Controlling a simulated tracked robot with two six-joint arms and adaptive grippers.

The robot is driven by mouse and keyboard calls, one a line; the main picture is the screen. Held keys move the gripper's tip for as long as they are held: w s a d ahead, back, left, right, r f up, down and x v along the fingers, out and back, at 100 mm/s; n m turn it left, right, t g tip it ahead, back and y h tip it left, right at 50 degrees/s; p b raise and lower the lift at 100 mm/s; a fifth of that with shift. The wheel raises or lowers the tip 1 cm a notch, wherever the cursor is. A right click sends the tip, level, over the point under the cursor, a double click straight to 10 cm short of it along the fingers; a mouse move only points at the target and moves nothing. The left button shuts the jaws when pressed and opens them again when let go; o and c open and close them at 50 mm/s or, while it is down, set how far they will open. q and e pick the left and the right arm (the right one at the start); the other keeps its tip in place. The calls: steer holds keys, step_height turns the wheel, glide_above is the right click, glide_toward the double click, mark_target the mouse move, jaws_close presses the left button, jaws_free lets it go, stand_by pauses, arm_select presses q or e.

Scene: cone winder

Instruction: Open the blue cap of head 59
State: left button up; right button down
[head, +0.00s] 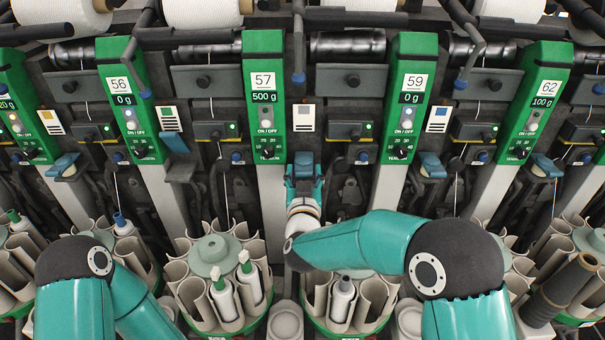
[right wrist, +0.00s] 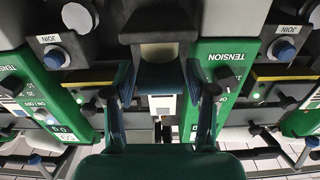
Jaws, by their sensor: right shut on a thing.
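Panel 59 (head: 410,95) is a green strip reading 0 g, right of centre in the head view. A blue cap (right wrist: 158,76) sits below and between panels 57 and 59. My right gripper (head: 303,172) is at this cap from the front, shut on it, with one finger on each side. In the right wrist view the cap is dark, between the fingertips of my right gripper (right wrist: 160,88). My left gripper is out of view; only my left arm shows.
Neighbouring blue caps stand at the right of panel 59 (head: 432,165) and beside panel 56 (head: 175,141). Panel 57 (head: 263,95) is close left of my right gripper. Round bobbin magazines with grey pockets (head: 218,272) line the front, below the caps.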

mark_target(304, 169)
steer(key=shift+w+r+g+p, duration=0.15)
steer(key=shift+r+g+p, duration=0.95)
steer(key=shift+p, duration=2)
steer(key=shift+w+r+g+p, duration=0.15)
steer(key=shift+r+g+p, duration=0.95)
steer(key=shift+p, duration=1.95)
steer(key=shift+w+p, duration=0.1)
steer(key=shift+p, duration=0.3)
steer(key=shift+w+r+g+p, duration=0.3)
steer(key=shift+g+p, duration=0.2)
steer(key=shift+g, duration=0.5)
steer(key=shift+w+r+g, duration=0.65)
steer(key=shift+r+g, duration=0.15)
steer(key=shift+g, duration=0.5)
steer(key=shift+c, duration=1.6)
jaws_free()
steer(key=shift+w+f, duration=0.1)
